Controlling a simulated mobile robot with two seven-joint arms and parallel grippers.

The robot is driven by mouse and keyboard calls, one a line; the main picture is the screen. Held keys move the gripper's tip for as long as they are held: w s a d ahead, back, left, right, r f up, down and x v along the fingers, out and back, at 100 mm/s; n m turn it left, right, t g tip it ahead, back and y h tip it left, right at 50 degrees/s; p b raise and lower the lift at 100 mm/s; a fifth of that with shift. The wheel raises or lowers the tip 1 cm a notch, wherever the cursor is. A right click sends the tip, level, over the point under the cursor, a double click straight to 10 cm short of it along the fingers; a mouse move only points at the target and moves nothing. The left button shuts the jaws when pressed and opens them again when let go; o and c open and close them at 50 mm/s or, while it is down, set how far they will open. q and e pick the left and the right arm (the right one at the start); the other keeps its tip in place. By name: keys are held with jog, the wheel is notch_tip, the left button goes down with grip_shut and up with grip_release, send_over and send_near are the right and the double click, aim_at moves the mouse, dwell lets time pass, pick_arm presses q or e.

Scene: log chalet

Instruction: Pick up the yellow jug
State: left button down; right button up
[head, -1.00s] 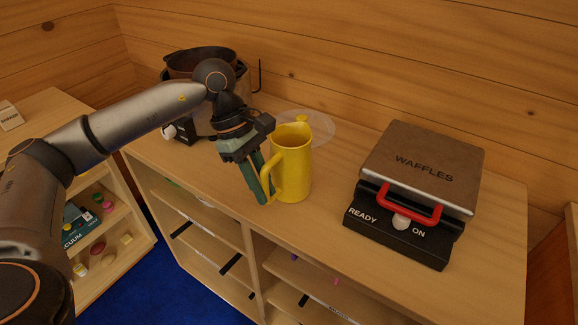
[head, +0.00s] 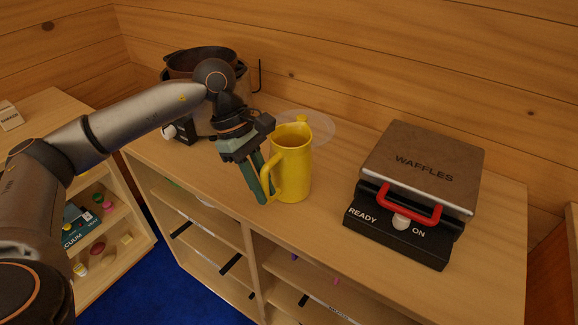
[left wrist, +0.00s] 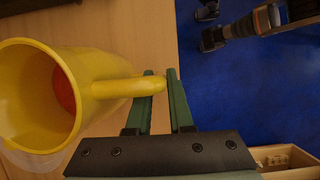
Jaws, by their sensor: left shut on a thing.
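The yellow jug (head: 294,165) stands upright on the wooden counter, its handle toward the left and front. My left gripper (head: 262,180) is at the handle, its green fingers pointing down, and is shut on it. In the left wrist view the jug (left wrist: 30,75) shows its open mouth with something red inside. Its handle reaches to between the fingers of my left gripper (left wrist: 162,85). I cannot tell whether the jug's base touches the counter.
A black waffle maker (head: 420,185) with a red handle stands to the right. A dark pot (head: 195,62) on an appliance stands behind my left arm. A clear round disc (head: 318,126) lies behind the jug. Open shelves (head: 215,225) are below the counter (head: 335,195).

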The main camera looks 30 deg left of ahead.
pick_arm(q)
jog(key=shift+w+r, duration=0.1)
jog(key=shift+r, duration=0.05)
jog(key=shift+r, duration=0.8)
jog(key=s+r+b, duration=0.1)
jog(key=s+r, duration=1)
jog(key=s, duration=0.3)
jog(key=shift+d+r+b, duration=0.15)
jog(key=shift+d+b, duration=0.1)
jog(key=shift+b, duration=0.15)
